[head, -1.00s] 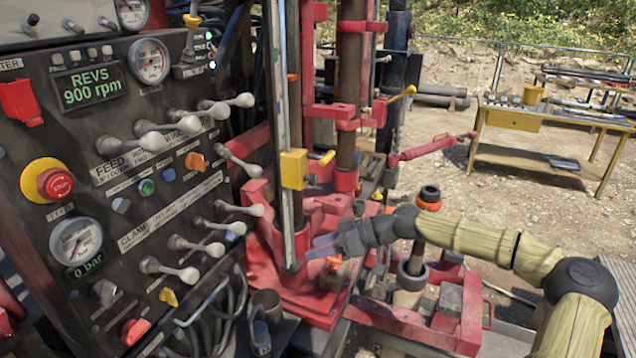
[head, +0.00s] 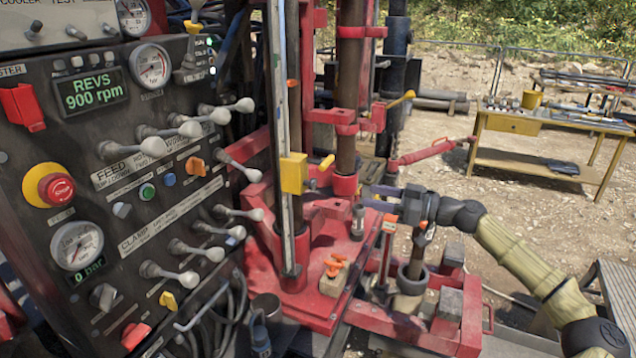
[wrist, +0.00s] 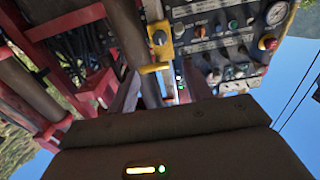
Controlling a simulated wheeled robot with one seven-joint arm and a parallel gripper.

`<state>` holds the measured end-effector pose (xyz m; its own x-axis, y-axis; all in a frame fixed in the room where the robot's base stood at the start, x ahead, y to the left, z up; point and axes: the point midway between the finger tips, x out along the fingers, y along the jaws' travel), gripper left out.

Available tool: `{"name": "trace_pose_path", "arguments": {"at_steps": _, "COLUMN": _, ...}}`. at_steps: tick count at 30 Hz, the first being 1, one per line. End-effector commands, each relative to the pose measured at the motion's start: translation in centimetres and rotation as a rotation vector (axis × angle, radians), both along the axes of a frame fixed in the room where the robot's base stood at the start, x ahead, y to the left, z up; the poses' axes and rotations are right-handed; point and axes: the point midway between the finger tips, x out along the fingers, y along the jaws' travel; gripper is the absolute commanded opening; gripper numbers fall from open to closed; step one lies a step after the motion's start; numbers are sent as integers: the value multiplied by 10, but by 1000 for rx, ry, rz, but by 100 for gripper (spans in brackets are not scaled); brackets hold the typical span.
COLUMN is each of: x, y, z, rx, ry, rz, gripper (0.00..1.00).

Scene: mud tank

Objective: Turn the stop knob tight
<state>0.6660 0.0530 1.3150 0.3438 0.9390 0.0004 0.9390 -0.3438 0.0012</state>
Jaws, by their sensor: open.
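A yellow stop block (head: 293,171) sits on the upright grey rail. A dark round knob (wrist: 159,38) shows on its face in the wrist view, and a yellow handle (wrist: 153,68) stands out beside it. In the head view the handle (head: 327,161) points right; the dark knob (head: 312,183) is small and hard to make out there. My gripper (head: 369,198) is open and empty, right of the block and slightly lower, its fingers pointing left. In the wrist view the fingers (wrist: 160,92) are spread, with block and handle ahead of them, apart from both.
The control panel (head: 130,200) with grey levers and a red STOP button (head: 57,188) fills the left. A dark drill rod (head: 346,110) and red clamps stand near my fingers. A yellow bench (head: 512,124) stands far right.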

Motion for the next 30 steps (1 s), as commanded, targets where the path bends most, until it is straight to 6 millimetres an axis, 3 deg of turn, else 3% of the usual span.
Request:
{"name": "trace_pose_path", "arguments": {"at_steps": 21, "x": 42, "y": 121, "z": 4, "rx": 0, "ry": 3, "rz": 4, "gripper": 50}}
{"name": "trace_pose_path", "arguments": {"at_steps": 30, "x": 52, "y": 145, "z": 1, "rx": 0, "ry": 1, "rz": 1, "gripper": 50}}
